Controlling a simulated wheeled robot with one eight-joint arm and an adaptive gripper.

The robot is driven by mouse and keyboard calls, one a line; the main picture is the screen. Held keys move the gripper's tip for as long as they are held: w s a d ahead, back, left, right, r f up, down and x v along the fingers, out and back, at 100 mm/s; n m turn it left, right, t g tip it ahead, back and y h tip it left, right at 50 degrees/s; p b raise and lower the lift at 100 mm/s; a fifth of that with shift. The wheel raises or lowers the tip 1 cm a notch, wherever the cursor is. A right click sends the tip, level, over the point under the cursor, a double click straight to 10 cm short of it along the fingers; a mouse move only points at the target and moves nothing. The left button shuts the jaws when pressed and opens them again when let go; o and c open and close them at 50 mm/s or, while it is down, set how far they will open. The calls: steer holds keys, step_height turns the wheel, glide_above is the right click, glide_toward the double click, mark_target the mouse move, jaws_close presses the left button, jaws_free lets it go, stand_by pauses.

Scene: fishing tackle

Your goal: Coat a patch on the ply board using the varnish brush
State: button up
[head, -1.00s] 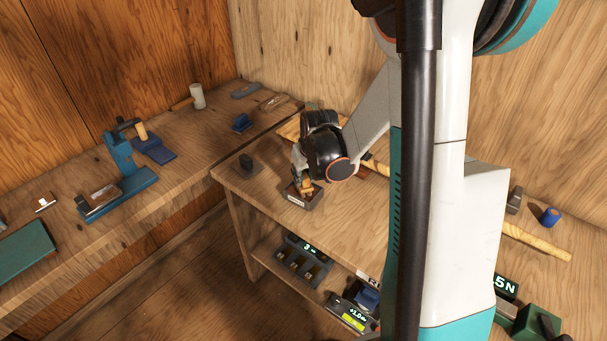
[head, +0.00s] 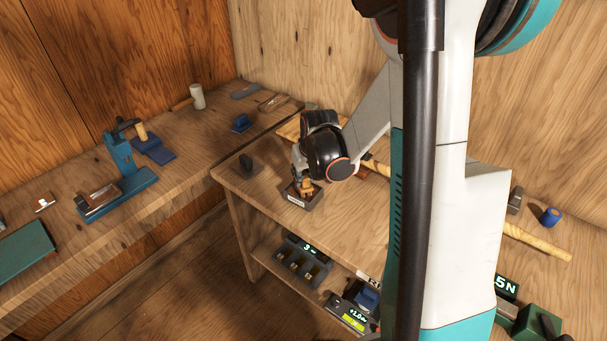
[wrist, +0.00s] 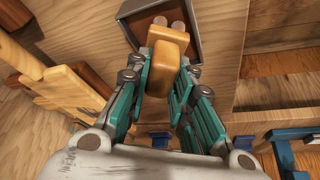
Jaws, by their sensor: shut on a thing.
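My gripper (wrist: 165,75) is shut on the varnish brush (wrist: 168,52), whose tan wooden handle shows between the teal fingers in the wrist view. The brush end is at a grey tray (wrist: 196,22) with a brown inside; the bristles are hidden, so I cannot tell how deep they reach. In the head view my gripper (head: 303,182) is right over this tray (head: 313,203) on the bench. A pale board (wrist: 72,90), seemingly the ply board, lies left of the gripper in the wrist view. In the head view part of it (head: 288,129) shows behind my wrist.
A dark block (head: 250,166) stands left of the tray on the bench (head: 232,180). Devices with displays (head: 300,262) sit on the shelf below. Bare bench lies in front of the tray.

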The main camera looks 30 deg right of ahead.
mark_target(304, 174)
steer(key=shift+r+p, duration=2.4)
steer(key=shift+r, duration=1.1)
steer(key=s+a+f+n+b, duration=0.1)
steer(key=a+f, duration=0.3)
steer(key=a, duration=0.4)
steer(key=s+a+f+n+b, duration=0.1)
steer(key=s+a+f+b, duration=0.1)
steer(key=a+f, duration=0.3)
steer(key=a, duration=0.3)
steer(key=shift+a+f+y+b, duration=0.2)
steer(key=shift+f+y+b, duration=0.1)
steer(key=shift+y+b, duration=0.1)
steer(key=shift+s, duration=0.1)
